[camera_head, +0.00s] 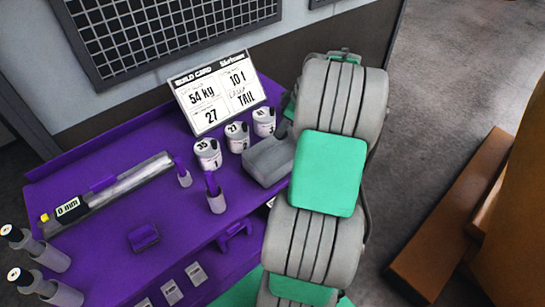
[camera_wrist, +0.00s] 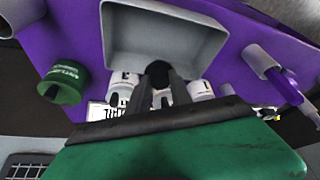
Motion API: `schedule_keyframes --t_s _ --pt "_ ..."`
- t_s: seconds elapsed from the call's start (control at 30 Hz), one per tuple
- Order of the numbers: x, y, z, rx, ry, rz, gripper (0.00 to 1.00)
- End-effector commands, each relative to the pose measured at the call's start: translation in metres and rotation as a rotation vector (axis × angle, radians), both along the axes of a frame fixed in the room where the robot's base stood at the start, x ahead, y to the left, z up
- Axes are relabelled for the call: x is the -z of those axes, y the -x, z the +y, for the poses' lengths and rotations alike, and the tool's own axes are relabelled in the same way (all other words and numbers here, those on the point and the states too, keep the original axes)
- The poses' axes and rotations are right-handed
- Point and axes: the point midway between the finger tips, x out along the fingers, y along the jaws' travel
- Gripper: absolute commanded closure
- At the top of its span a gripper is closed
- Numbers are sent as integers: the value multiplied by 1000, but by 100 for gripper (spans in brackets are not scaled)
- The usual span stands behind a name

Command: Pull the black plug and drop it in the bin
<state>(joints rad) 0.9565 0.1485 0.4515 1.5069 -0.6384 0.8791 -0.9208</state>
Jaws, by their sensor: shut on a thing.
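In the wrist view, my gripper (camera_wrist: 160,82) has two dark fingers closed on the black plug (camera_wrist: 158,71), a small dark rounded piece at the fingertips. The plug overlaps the near rim of an open grey bin (camera_wrist: 113,40). I cannot tell how high above the rim it is. The bin looks empty in its visible part. In the head view, the grey bin (camera_head: 266,160) is on the purple bench and partly covered by my arm. My gripper and the plug are hidden there.
Three white labelled cups (camera_head: 238,137) stand beside the bin, below a build card (camera_head: 222,92). A green lettered cylinder (camera_wrist: 63,85) is left of the bin in the wrist view. A metal bar gauge (camera_head: 125,188) and grey holders occupy the purple bench (camera_head: 105,243).

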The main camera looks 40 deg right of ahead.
Motion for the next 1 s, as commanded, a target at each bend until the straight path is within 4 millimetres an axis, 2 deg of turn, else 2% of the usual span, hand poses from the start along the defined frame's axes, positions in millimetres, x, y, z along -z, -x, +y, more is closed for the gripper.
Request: schedule_keyframes --t_s 0.03,0.3,0.63,0.67,0.93,1.0 --pt "10 1 -1 5 -2 1 100" --pt "47 2 -3 8 -1 1 100" --pt "51 1 -2 5 0 0 100" --pt "51 1 -2 5 0 0 72" --pt "51 1 -1 5 -1 0 50" --pt "51 1 -1 5 -1 0 49"
